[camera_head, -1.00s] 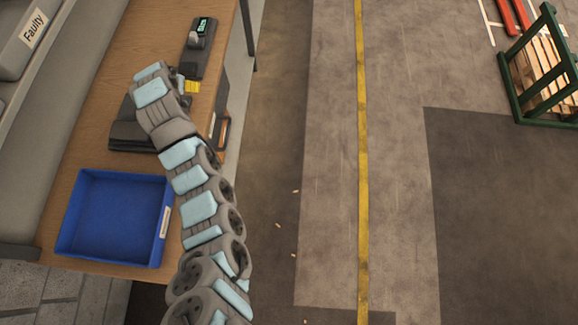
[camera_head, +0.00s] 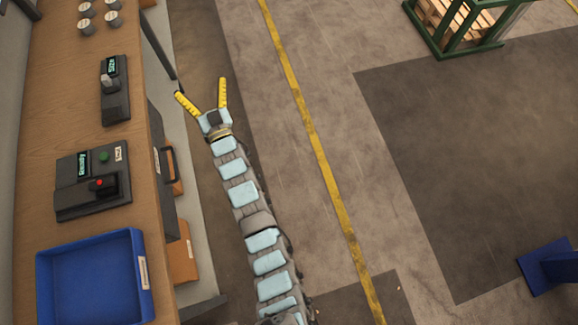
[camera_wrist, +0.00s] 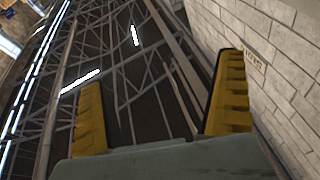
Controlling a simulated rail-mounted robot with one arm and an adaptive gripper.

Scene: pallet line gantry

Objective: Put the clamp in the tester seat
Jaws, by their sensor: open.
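My gripper (camera_head: 203,98) is open and empty, with its yellow fingers spread, out over the floor to the right of the bench. In the wrist view its fingers (camera_wrist: 160,105) frame only roof trusses and a brick wall. A dark device (camera_head: 72,210) with a lit display, a green button and a red button stands on the bench. Behind it a smaller dark device (camera_head: 117,106) with a lit display bears a small grey piece (camera_head: 107,82). I cannot tell which device has the tester seat. I cannot pick out the clamp for certain.
The wooden bench (camera_head: 50,130) runs along the left. A blue tray (camera_head: 95,285), seemingly empty, lies at its near end. Several grey cylinders (camera_head: 85,28) stand at the far end. A green cage (camera_head: 475,45) with pallets is at the back right. The floor beside my arm is clear.

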